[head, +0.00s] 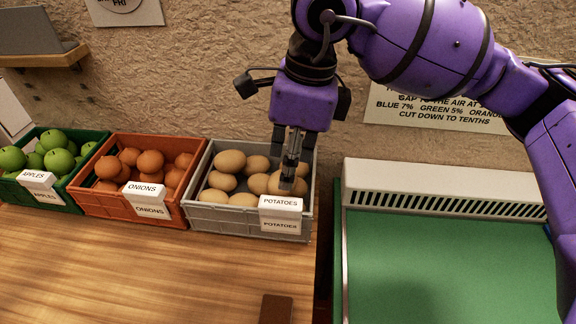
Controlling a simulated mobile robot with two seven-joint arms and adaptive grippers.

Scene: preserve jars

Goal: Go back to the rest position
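My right gripper (285,172) reaches down from the top over the right part of the grey potato crate (248,232). Its fingers point down, one largely in front of the other. Their tips overlap the potatoes (282,184) in the picture. I cannot tell whether they touch or hold one. My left gripper is not in view.
An orange onion crate (107,209) and a green apple crate (61,200) stand to the left. A green surface (450,262) with a white slotted back edge (445,188) is at the right. A dark brown object (276,309) lies on the wooden counter (130,275), otherwise clear in front.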

